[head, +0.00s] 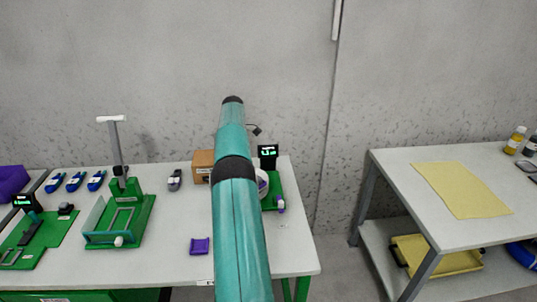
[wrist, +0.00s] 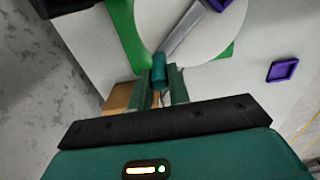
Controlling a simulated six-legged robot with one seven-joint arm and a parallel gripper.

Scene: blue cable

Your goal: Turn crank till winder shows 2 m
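The winder (head: 272,189) stands at the right end of the left table, on a green base, partly hidden behind my arm. Its black display (head: 268,151) shows green digits too small to read surely. In the wrist view the winder's white disc (wrist: 212,25) is at the top, with a grey crank arm (wrist: 190,32) across it. A teal crank handle (wrist: 160,69) is at the arm's end. My gripper (wrist: 161,80) has its two fingers on either side of the handle, close against it. The fingers are hidden in the head view.
A cardboard box (head: 203,163) stands left of the winder. A purple tray (head: 200,246) lies near the table's front. A green press-like stand (head: 120,210) and several blue tools are further left. Another table with a yellow mat (head: 462,190) is at right.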

